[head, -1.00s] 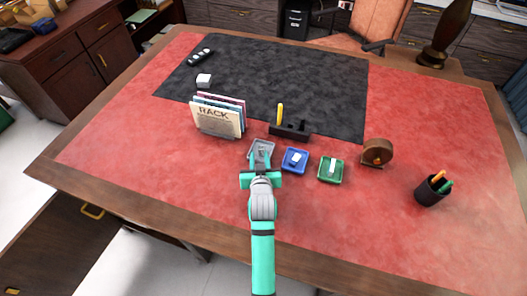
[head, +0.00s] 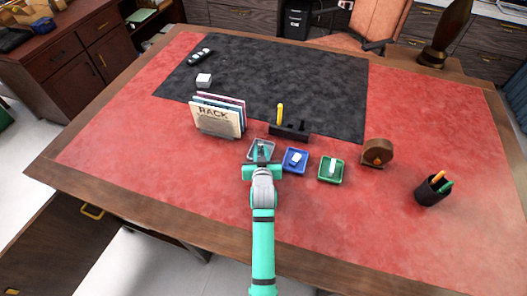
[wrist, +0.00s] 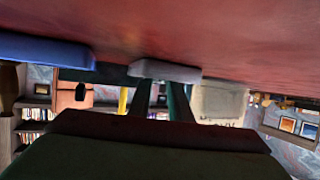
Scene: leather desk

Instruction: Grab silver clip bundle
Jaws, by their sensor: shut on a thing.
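A small grey tray (head: 252,156) stands at the left end of a row of three trays, and its side also shows in the wrist view (wrist: 165,71). My gripper (head: 261,150) reaches into this tray from the near side. Its two fingers (wrist: 162,92) show in the wrist view, running to the tray's rim. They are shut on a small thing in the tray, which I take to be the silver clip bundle. The bundle is mostly hidden by the fingers and the tray wall.
A blue tray (head: 289,168) and a green tray (head: 322,179) hold pale items just right. The file rack (head: 215,122) stands at left, a black holder with a yellow pen (head: 290,131) behind. A tape dispenser (head: 377,152) and pen cup (head: 431,191) are right. The front desk is clear.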

